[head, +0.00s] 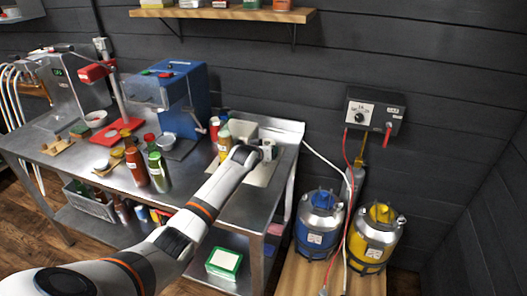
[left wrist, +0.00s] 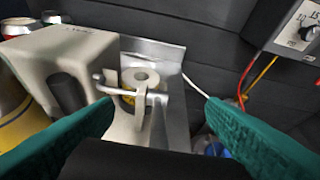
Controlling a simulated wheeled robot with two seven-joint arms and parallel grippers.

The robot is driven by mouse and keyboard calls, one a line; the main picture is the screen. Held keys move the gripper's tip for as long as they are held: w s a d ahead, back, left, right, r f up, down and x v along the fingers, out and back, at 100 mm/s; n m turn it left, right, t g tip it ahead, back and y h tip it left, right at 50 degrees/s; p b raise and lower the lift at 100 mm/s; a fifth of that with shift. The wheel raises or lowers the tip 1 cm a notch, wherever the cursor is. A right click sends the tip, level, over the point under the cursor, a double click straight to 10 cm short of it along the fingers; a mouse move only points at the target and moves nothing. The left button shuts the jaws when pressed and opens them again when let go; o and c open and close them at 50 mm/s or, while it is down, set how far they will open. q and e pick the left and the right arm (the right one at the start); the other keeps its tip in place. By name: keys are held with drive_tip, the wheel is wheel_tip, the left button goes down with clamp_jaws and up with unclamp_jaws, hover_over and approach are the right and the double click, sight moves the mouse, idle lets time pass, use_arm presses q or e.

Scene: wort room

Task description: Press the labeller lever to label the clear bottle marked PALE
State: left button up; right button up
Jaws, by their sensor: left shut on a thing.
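The pale beige labeller (head: 242,128) stands at the right end of the steel bench. The left wrist view shows its body (left wrist: 70,50), a bent metal lever (left wrist: 125,91) and a pale roll (left wrist: 141,77). A yellow-amber bottle with a light label (head: 224,142) stands just left of it; the mark is unreadable. A yellow rounded thing (left wrist: 22,118) shows at the wrist view's left edge. My left gripper (head: 264,152) is at the labeller. Its teal fingers (left wrist: 160,108) stand apart on either side of the lever in the picture; what they hold is unclear. My right gripper is out of view.
Several bottles (head: 158,172) stand mid-bench, left of my arm. A blue machine (head: 190,95) and a red-armed press (head: 118,95) stand behind. Blue (head: 320,222) and yellow (head: 375,235) kegs stand right of the bench, below a wall control box (head: 375,110).

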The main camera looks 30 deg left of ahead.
use_arm(q)
drive_tip(key=shift+w+r, duration=0.1)
drive_tip(key=shift+r, duration=0.25)
drive_tip(key=o, duration=1.2)
drive_tip(key=shift+o, duration=1)
drive_tip(key=shift+f, duration=0.2)
drive_tip(key=shift+s+d+r, duration=0.1)
drive_tip(key=shift+s+d, duration=0.05)
drive_tip(key=shift+s, duration=0.25)
drive_tip(key=b+v, duration=0.1)
drive_tip(key=v, duration=1)
drive_tip(key=shift+r, duration=0.2)
